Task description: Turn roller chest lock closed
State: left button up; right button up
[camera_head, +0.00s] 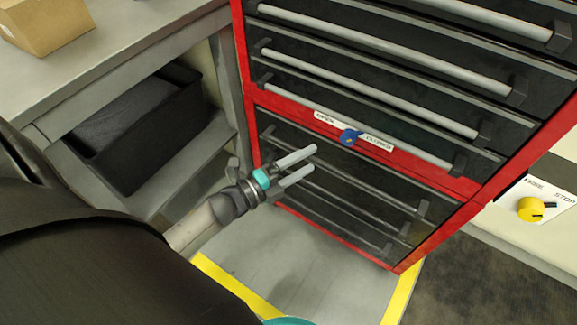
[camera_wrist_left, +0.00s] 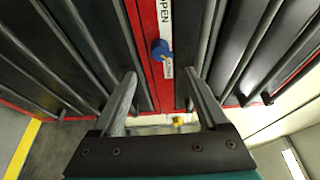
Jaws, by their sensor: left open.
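The roller chest (camera_head: 470,185) is black with red framing. Its lock, a small blue knob (camera_head: 349,137), sits on the red strip between the upper and lower drawers. A white OPEN label (camera_head: 326,118) is at its left and another white label (camera_head: 377,144) at its right. I cannot tell which label the knob points to. My left gripper (camera_head: 311,160) is open and empty, in front of the lower drawers, below and left of the knob. In the left wrist view the knob (camera_wrist_left: 162,49) shows just beyond the gap between the fingertips (camera_wrist_left: 160,76), apart from them. My right gripper is out of view.
Long grey bar handles (camera_head: 365,118) stick out from the drawers around the lock. A grey workbench (camera_head: 120,60) with a black bin (camera_head: 140,140) stands at left. A yellow knob (camera_head: 530,209) on a white panel is at right. Yellow-edged grey floor (camera_head: 320,270) lies below.

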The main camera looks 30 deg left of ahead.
pick_arm(q)
jog(key=shift+v, duration=2.15)
jog(key=s+a+f+n+g+y, duration=0.1)
jog(key=s+f+n+g+y, duration=0.2)
jog(key=f, duration=0.5)
jog(key=s+a+f+n+g+y, duration=0.1)
jog(key=s+f+n+y, duration=0.15)
jog(key=f+n, duration=0.4)
jog(key=s+a+f+n+g+y, duration=0.1)
jog(key=s+a+f+n+g, duration=0.2)
jog(key=f, duration=0.6)
jog(key=s+d+f+n+g, duration=0.1)
jog(key=s+f+n+g, duration=0.2)
jog(key=s, duration=0.6)
jog(key=s+d+f+n+g+y, duration=0.1)
jog(key=s+f+n+g, duration=0.3)
jog(key=s+f, duration=0.4)
jog(key=shift+s+d+n+p, duration=0.3)
jog(key=shift+s+d+n, duration=0.3)
jog(key=shift+d, duration=0.15)
jog(key=shift+y, duration=0.25)
